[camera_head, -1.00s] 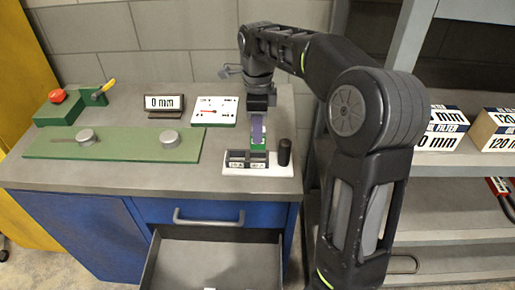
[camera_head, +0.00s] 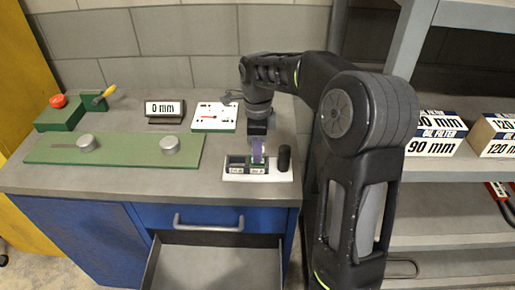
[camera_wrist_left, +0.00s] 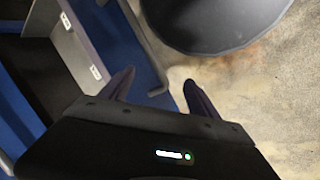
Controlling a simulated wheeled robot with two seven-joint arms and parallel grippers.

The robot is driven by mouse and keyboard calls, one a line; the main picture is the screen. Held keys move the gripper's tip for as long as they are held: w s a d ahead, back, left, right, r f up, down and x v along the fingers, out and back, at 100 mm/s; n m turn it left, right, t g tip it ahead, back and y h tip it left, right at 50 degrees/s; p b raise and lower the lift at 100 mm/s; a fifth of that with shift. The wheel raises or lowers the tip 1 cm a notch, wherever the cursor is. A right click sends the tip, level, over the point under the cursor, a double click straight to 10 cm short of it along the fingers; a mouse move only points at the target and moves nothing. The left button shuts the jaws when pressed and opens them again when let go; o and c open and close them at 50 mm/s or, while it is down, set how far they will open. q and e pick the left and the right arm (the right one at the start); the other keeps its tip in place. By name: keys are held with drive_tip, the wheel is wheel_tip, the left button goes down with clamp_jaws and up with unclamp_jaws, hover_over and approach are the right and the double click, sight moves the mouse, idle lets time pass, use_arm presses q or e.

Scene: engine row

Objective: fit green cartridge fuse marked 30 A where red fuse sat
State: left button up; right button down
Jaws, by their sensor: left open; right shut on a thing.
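My right gripper (camera_head: 257,154) reaches down over the fuse holder in the head view, its purplish fingers shut on the green fuse (camera_head: 262,162). Only a little green shows between and below the fingers; its marking is not readable. The fuse holder (camera_head: 231,176) is a white base with a dark block with two labelled bays. The fuse is low at the right-hand bay; I cannot tell whether it is seated. The left bay looks empty. No red fuse can be made out. My left gripper (camera_wrist_left: 158,86) is open and empty in the left wrist view, outside the head view.
A black cylinder (camera_head: 284,158) stands close to the right of the bays. A gauge panel (camera_head: 214,117), a 0 mm display (camera_head: 164,110) and a green plate (camera_head: 115,150) with two knobs lie to the left. An open drawer (camera_head: 215,265) juts out below.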

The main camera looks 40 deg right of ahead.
drive_tip(key=shift+f, duration=0.1)
drive_tip(key=c, duration=1.1)
unclamp_jaws()
drive_tip(key=shift+c, duration=0.2)
drive_tip(key=shift+r, duration=0.2)
wheel_tip(320, 180, up, 8)
drive_tip(key=shift+w+r, duration=0.1)
drive_tip(key=shift+r, duration=0.15)
wheel_tip(320, 180, up, 3)
drive_tip(key=p, duration=0.3)
drive_tip(key=shift+r, duration=0.2)
